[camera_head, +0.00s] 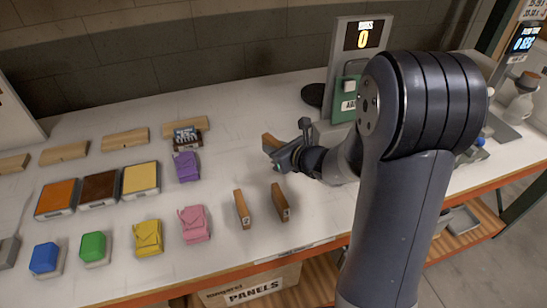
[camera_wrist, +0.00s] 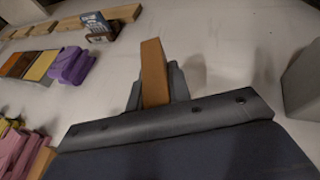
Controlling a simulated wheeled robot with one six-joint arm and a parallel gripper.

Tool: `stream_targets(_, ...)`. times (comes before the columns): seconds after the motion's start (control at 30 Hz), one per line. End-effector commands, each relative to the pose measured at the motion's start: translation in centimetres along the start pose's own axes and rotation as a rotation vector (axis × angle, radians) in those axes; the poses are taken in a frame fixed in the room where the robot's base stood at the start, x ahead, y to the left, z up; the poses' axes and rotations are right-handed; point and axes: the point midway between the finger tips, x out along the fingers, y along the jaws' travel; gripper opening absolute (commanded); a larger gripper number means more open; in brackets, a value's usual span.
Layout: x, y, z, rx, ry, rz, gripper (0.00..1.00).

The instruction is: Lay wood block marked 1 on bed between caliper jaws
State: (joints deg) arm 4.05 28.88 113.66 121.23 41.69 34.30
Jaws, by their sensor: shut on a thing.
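My gripper (camera_head: 283,152) is shut on a wood block (camera_head: 269,142), held at the middle of the table, left of my arm. In the wrist view the held wood block (camera_wrist: 153,72) stands out between the two dark fingers, its orange-brown face showing. No number shows on it. Two more wood blocks stand nearer the table's front edge: one on the left (camera_head: 242,209) and one on the right (camera_head: 281,202), each with a small mark on its end too small to read. I cannot make out the caliper jaws or bed; my arm hides part of the right side.
Orange, brown and yellow pads (camera_head: 100,190), a purple pouch (camera_head: 187,166), yellow and pink pouches (camera_head: 194,223), and blue and green buttons (camera_head: 92,246) fill the left.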

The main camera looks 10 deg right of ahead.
Motion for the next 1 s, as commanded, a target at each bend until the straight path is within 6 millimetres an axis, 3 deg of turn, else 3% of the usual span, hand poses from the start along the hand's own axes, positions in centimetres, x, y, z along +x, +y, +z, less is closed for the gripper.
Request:
stream_targets(0.23,1.2,0.0,-3.0,0.002,0.002,0.000,0.00)
stream_targets(0.7,1.5,0.0,-3.6,-0.001,0.000,-0.001,0.00)
stream_targets(0.73,1.4,0.0,-3.5,-0.001,0.001,-0.001,0.21)
stream_targets(1.0,1.4,0.0,-3.4,0.000,0.001,-0.001,0.41)
